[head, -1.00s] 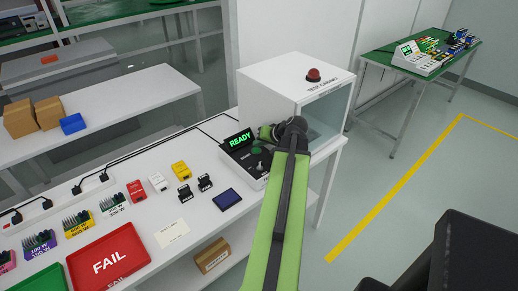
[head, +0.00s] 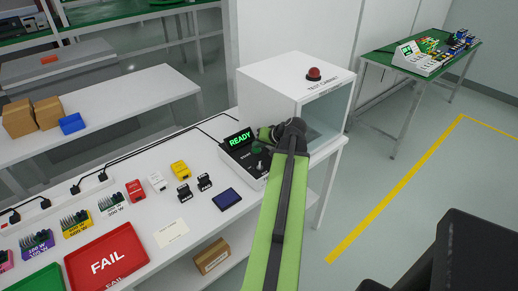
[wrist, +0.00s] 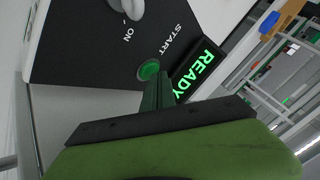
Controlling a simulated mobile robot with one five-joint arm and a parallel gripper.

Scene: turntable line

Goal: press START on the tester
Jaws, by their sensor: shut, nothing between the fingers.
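The tester (head: 246,158) is a dark-topped box on the white bench, with a lit display (head: 240,137) reading READY. In the wrist view its green round START button (wrist: 149,70) sits beside the START lettering, with the same display (wrist: 200,72) to its right. A light toggle lever (wrist: 132,9) marked ON is at the top. My gripper (wrist: 157,82) is shut and empty, its narrow green fingertips right at the button's lower right edge. I cannot tell whether they touch it. In the head view my wrist hangs over the tester's right side and hides part of it.
A white test cabinet (head: 295,90) with a red button (head: 314,74) stands just behind my wrist. A red FAIL tray (head: 108,262), a dark blue pad (head: 228,199) and several small modules lie left on the bench. Open floor is at the right.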

